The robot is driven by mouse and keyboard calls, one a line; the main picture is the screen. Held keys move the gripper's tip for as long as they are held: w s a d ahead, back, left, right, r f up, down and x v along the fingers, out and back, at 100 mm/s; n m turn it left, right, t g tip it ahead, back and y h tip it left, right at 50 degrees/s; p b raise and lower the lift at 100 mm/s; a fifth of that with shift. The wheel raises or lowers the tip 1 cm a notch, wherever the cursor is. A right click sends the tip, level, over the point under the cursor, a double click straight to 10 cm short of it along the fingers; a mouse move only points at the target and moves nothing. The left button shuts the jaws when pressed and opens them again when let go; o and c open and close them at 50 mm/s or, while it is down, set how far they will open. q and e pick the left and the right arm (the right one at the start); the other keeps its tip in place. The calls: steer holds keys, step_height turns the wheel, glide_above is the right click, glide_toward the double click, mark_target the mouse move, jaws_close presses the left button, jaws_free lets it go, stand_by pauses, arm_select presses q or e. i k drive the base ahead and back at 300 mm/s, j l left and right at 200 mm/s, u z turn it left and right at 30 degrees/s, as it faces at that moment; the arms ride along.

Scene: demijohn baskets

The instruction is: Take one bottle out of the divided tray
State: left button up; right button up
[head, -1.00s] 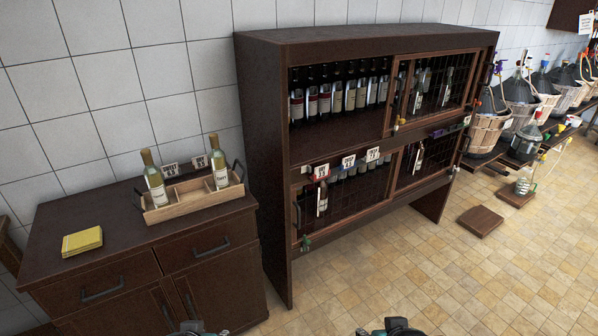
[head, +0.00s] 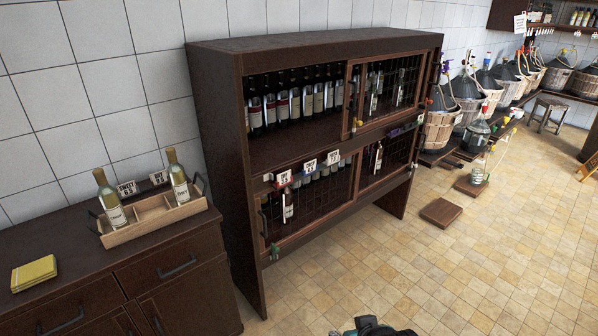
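The divided wooden tray (head: 158,222) sits on a dark cabinet at the left, with a dark handle at each end. Two pale wine bottles with cream labels stand in it: one bottle (head: 111,200) in the left end compartment and one bottle (head: 178,178) in the right end compartment. The middle of the tray looks empty. Part of one gripper (head: 371,328) shows at the bottom edge, far from the tray; its fingertips are not clear, and I cannot tell which arm it belongs to. No other gripper shows.
A yellow pad (head: 34,273) lies on the dark cabinet (head: 60,240), left of the tray. A tall dark shelf (head: 222,130) of wine bottles stands right of it. Basket demijohns (head: 440,120) line the wall.

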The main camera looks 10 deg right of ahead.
mark_target(107, 194)
steer(key=i+l+u, duration=0.45)
steer(key=u, duration=0.2)
steer(key=i+l+u, duration=0.15)
steer(key=l+u, duration=0.2)
steer(key=l, duration=0.15)
